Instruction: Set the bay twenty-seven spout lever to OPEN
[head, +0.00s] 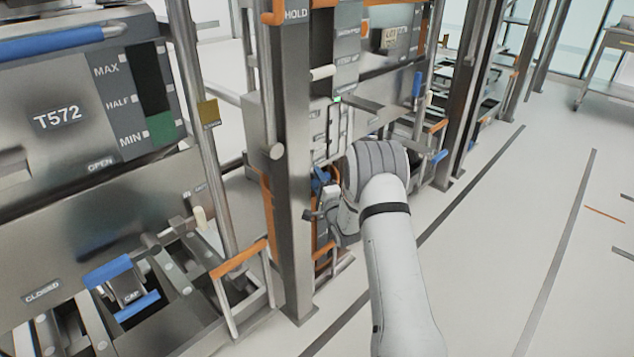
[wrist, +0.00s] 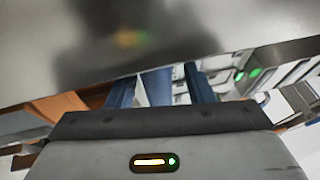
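My gripper (head: 322,190) is beside the steel post, low in front of the second machine, and my arm partly hides it. In the wrist view its two blue fingers (wrist: 161,88) stand apart, close to a smooth steel surface, with no clear object held between them. I cannot read a bay number twenty-seven, so I cannot tell which lever belongs to it. A lever with a pale knob (head: 199,216) is on the near machine, between OPEN and CLOSED labels. Another pale knob (head: 322,72) shows on the second machine, partly behind the post.
A steel post (head: 288,150) marked HOLD stands close left of my gripper. Orange rails (head: 240,258) stick out low down. Open floor (head: 500,260) lies to the right.

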